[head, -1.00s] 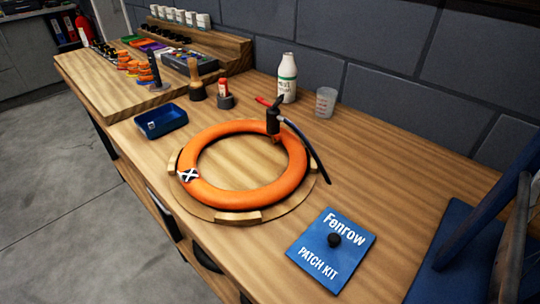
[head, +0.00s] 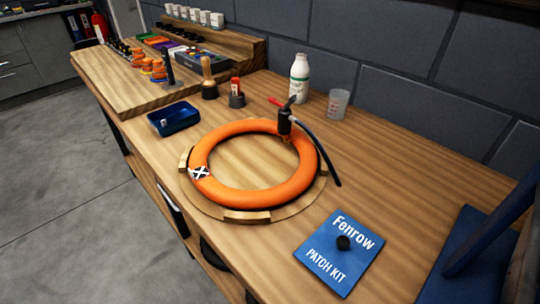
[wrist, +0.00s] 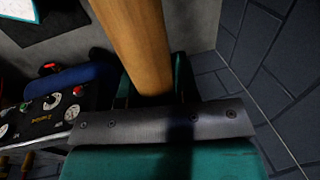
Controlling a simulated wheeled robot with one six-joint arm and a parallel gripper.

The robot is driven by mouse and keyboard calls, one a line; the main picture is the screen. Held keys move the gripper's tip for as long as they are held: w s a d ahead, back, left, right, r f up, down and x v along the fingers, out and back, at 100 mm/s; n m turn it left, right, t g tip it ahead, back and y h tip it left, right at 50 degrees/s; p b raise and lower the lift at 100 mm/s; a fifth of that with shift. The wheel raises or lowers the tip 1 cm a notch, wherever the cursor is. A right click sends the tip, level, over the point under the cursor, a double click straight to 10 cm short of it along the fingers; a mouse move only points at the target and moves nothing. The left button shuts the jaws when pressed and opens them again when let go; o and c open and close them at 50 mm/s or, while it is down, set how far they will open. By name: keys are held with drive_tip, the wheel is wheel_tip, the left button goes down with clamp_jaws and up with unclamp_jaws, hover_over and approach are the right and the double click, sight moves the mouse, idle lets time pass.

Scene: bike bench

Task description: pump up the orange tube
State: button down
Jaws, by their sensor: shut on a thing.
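The orange tube (head: 219,188) lies as a full ring on a round wooden cradle (head: 247,215) on the bench. A black-and-white cross patch (head: 200,172) is on its left side. A black pump head (head: 284,122) with a red lever sits at its far right, and a dark hose (head: 318,159) runs from it to the bench. My gripper (wrist: 168,112) shows only in the wrist view, with teal pads shut on a wooden handle (wrist: 133,40). What the handle belongs to is hidden.
A blue patch kit (head: 322,272) with a black knob lies in front. A blue tray (head: 173,118), white bottle (head: 299,78) and clear cup (head: 338,103) stand behind. A blue post (head: 490,230) slants up at right. A dark panel with gauges (wrist: 50,112) shows in the wrist view.

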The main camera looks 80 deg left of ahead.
drive_tip(key=shift+w+a+r, duration=0.1)
drive_tip(key=shift+w+r, duration=0.05)
drive_tip(key=shift+w, duration=0.15)
drive_tip(key=c, duration=0.9)
unclamp_jaws()
drive_tip(key=shift+o, duration=0.6)
drive_tip(key=shift+s, duration=0.15)
drive_tip(key=s+r+n+y+p, duration=0.1)
drive_tip(key=s+r+n, duration=0.15)
drive_tip(key=r, duration=1.05)
drive_tip(key=s+r+n+p, duration=0.1)
drive_tip(key=s+r, duration=0.2)
drive_tip(key=r, duration=1)
drive_tip(key=s+a+r+n+g+y+p, duration=0.1)
drive_tip(key=s+a+r+n+p, duration=0.1)
drive_tip(key=s+r+n, duration=0.5)
drive_tip(key=s+a+r+n+y+p, duration=0.1)
drive_tip(key=s+a+r+n+p, duration=0.1)
drive_tip(key=s+r+n, duration=0.6)
drive_tip(key=s+r, duration=0.2)
drive_tip(key=s, duration=0.2)
drive_tip(key=shift+s+a+r+g, duration=0.2)
drive_tip(key=shift+s+r+g, duration=0.05)
drive_tip(key=shift+r+g, duration=0.15)
